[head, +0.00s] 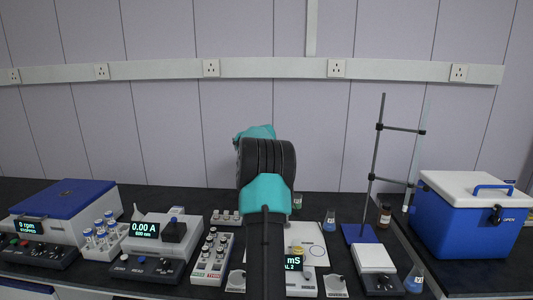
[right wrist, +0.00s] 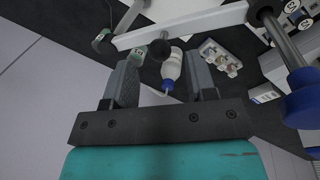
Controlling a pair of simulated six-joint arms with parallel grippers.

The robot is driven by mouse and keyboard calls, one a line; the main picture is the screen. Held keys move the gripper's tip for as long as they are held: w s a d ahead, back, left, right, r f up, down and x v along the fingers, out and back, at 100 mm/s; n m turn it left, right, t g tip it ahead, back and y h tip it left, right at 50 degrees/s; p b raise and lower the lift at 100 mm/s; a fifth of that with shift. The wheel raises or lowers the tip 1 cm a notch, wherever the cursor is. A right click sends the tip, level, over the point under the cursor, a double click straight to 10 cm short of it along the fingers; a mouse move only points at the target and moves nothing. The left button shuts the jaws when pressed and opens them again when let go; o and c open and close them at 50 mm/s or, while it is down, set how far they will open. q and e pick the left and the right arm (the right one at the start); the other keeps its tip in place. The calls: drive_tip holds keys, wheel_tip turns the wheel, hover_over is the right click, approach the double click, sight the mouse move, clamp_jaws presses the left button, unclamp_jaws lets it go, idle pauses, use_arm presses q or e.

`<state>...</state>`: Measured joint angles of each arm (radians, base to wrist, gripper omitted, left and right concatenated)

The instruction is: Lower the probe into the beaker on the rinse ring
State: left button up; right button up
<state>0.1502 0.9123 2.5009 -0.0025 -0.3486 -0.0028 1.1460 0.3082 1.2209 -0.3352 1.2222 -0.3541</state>
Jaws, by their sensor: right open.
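My right arm rises through the middle of the head view and hides its gripper there. In the right wrist view my right gripper (right wrist: 161,60) is open, its two fingers apart with nothing clasped. A white bottle-like thing with a blue end (right wrist: 171,68) shows beyond the gap between them. A grey rod with a blue end (right wrist: 302,103) is at the right of that view; I cannot tell whether it is the probe. I cannot make out the beaker. My left gripper is not in view.
A meter reading mS (head: 293,263) stands beside my arm. A vial rack (head: 211,257) and a photometer (head: 160,247) are left. A tall rod stand (head: 378,150), a flask (head: 329,222) and a blue cooler box (head: 465,225) are right. The bench is crowded.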

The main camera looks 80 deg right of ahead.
wheel_tip(320, 180, up, 14)
drive_tip(key=w+a, duration=0.1)
drive_tip(key=a, duration=0.1)
drive_tip(key=shift+w, duration=0.4)
drive_tip(key=shift+r, duration=0.1)
